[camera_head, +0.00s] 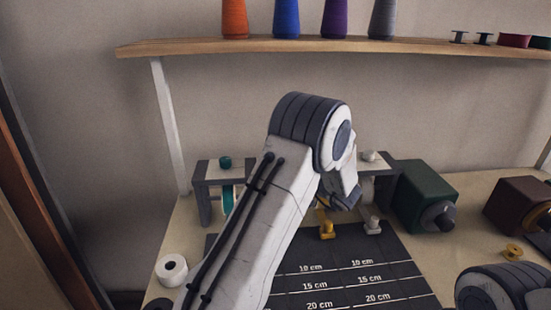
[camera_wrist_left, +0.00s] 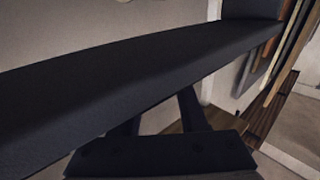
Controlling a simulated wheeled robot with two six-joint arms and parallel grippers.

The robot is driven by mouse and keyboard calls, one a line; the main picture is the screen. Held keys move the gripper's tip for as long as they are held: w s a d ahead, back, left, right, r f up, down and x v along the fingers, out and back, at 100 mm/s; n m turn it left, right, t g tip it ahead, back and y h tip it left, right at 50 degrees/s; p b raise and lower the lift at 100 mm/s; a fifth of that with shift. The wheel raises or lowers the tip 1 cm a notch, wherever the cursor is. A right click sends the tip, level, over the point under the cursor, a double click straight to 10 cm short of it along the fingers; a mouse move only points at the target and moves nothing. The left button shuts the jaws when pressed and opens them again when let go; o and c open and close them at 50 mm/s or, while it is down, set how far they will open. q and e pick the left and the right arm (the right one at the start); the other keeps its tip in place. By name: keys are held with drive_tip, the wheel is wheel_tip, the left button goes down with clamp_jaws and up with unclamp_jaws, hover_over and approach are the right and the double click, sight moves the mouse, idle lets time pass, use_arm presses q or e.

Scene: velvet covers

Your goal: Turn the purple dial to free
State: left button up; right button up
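No purple dial can be made out in the head view; my left arm covers the middle of the grey stand (camera_head: 203,205) at the back of the table. A teal knob (camera_head: 225,162) tops the stand's left end, and a white knob (camera_head: 369,156) shows at its right. My left arm reaches up across the picture and bends down at the stand; its gripper is mostly hidden there. In the left wrist view my left gripper (camera_wrist_left: 158,120) shows two dark fingers apart, with nothing seen between them. A dark bar crosses in front of their tips. My right gripper is out of view.
A black mat (camera_head: 400,270) with centimetre marks lies before the stand, with a yellow part (camera_head: 327,230) at its back edge. A green motor-like block (camera_head: 427,195) and a brown one (camera_head: 520,205) stand right. A shelf (camera_head: 200,47) holds thread cones, including a purple one (camera_head: 334,18).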

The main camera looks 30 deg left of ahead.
use_arm(q)
drive_tip(key=o, duration=0.4)
drive_tip(key=shift+r, duration=0.1)
drive_tip(key=b+v, duration=0.1)
drive_tip(key=v, duration=0.9)
drive_tip(key=shift+d, duration=0.2)
